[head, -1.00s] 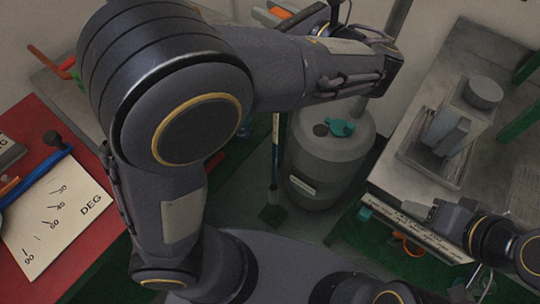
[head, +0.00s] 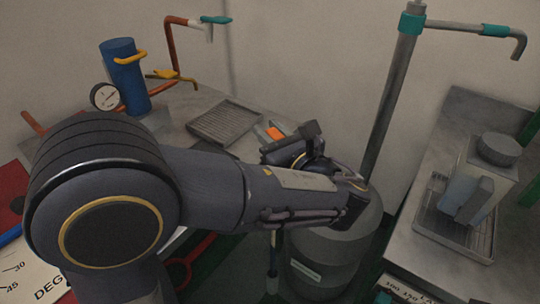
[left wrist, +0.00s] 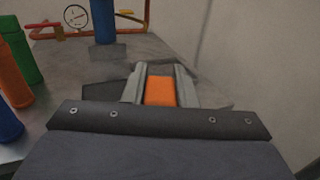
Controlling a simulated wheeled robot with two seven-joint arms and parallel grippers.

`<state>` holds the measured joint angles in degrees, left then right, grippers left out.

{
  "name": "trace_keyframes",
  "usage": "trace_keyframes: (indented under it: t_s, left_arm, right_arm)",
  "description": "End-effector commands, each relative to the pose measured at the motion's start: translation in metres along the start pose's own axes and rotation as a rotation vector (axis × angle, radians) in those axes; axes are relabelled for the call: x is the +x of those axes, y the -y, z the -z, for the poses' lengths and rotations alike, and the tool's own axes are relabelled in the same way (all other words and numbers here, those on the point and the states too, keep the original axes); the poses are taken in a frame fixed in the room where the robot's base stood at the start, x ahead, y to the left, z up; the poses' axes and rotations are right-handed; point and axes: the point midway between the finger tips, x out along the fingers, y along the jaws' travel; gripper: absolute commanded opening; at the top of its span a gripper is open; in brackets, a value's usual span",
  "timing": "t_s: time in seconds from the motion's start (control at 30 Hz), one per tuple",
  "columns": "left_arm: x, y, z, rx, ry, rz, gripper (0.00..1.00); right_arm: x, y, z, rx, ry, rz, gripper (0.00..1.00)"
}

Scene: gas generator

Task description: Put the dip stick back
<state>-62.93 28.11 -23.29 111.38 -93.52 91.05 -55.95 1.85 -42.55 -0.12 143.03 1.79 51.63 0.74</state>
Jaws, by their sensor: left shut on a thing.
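My left gripper (head: 284,138) is above the tabletop near the middle of the head view, mostly hidden by its own wrist. It is shut on an orange piece (head: 275,133), which looks like the dip stick's handle. In the left wrist view this orange piece (left wrist: 160,92) sits between the two grey fingers (left wrist: 162,73). Whether a rod hangs from it is hidden. A thin upright dark stick (head: 273,252) shows below my forearm; I cannot tell whether it belongs to the dip stick. My right gripper is out of view.
A grey tank (head: 335,245) stands below my left wrist. Behind it rises a grey pole (head: 390,95) with a teal-tipped arm. A blue cylinder (head: 125,75) and a gauge (head: 104,96) stand at the back left. A grey machine (head: 480,180) sits on the right bench.

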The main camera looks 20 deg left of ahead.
Motion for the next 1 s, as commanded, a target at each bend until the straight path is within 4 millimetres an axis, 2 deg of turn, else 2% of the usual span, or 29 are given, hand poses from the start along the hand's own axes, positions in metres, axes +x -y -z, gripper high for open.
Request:
trace_keyframes:
  t_s: [0.33, 0.77, 0.8, 0.93, 1.0]
  left_arm:
    - [0.001, 0.000, 0.045, 0.002, 0.000, -0.001, 0.00]
    - [0.001, 0.000, 0.051, 0.000, 0.000, -0.001, 0.00]
    - [0.001, 0.000, 0.051, 0.000, -0.001, 0.000, 0.28]
    - [0.001, 0.000, 0.051, 0.000, -0.001, 0.000, 0.45]
    - [0.001, 0.000, 0.051, -0.001, -0.001, 0.000, 0.47]
  right_arm:
    - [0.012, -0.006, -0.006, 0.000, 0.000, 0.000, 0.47]
    - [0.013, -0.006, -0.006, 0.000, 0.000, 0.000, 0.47]
    - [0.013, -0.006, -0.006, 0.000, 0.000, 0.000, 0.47]
    - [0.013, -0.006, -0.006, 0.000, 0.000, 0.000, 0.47]
    - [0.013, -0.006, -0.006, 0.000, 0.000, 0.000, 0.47]
